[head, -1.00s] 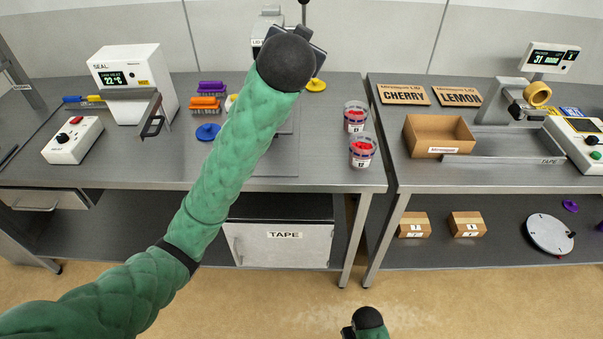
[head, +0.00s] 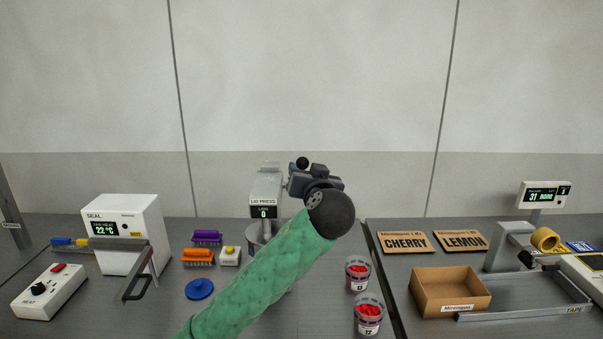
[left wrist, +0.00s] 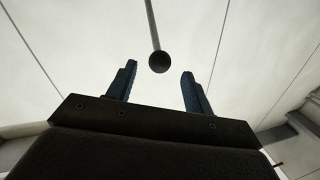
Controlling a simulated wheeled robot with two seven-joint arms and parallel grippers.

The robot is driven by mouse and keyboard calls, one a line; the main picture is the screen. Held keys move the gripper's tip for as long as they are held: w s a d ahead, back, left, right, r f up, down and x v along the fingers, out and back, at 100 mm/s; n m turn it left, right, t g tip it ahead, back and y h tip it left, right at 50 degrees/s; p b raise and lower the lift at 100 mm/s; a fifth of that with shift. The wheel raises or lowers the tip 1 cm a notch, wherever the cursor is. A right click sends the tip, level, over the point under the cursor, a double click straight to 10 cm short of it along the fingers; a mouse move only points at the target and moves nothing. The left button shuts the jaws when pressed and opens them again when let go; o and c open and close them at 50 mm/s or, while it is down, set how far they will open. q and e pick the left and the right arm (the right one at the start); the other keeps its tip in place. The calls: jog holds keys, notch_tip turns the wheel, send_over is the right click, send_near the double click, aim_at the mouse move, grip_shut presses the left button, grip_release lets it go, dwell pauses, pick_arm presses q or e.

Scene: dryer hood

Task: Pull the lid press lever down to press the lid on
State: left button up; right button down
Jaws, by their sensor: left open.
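The lid press (head: 266,185) is a grey machine at the back of the left bench, its display showing 0. Its lever ends in a black ball knob (head: 302,163), just beside my left gripper (head: 297,177) in the head view. In the left wrist view my left gripper (left wrist: 157,85) is open. The knob (left wrist: 160,62) shows between its two blue fingertips and slightly past them, with clear gaps on both sides. The thin lever rod (left wrist: 152,25) runs to the knob from the top of that view. My arm hides the lower press. My right gripper is out of view.
A white seal machine (head: 125,235), brushes (head: 198,256) and a blue lid (head: 199,289) are left of the press. Two tubs with red contents (head: 358,274) stand right of my arm. An open cardboard box (head: 450,290) sits on the right bench.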

aim_at(303, 165)
pick_arm(q)
jog(key=shift+s+r+n, duration=0.1)
jog(key=shift+r+n, duration=0.05)
jog(key=shift+n, duration=0.25)
jog(key=w+p, duration=0.2)
jog(key=w, duration=0.1)
jog(key=w+a+p, duration=0.1)
jog(key=w, duration=0.2)
jog(key=shift+w+a+p, duration=0.15)
jog(key=shift+p, duration=0.2)
jog(key=shift+w+a, duration=0.1)
jog(key=shift+w, duration=0.6)
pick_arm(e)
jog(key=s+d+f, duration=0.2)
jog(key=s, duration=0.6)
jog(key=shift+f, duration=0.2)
pick_arm(q)
grip_shut()
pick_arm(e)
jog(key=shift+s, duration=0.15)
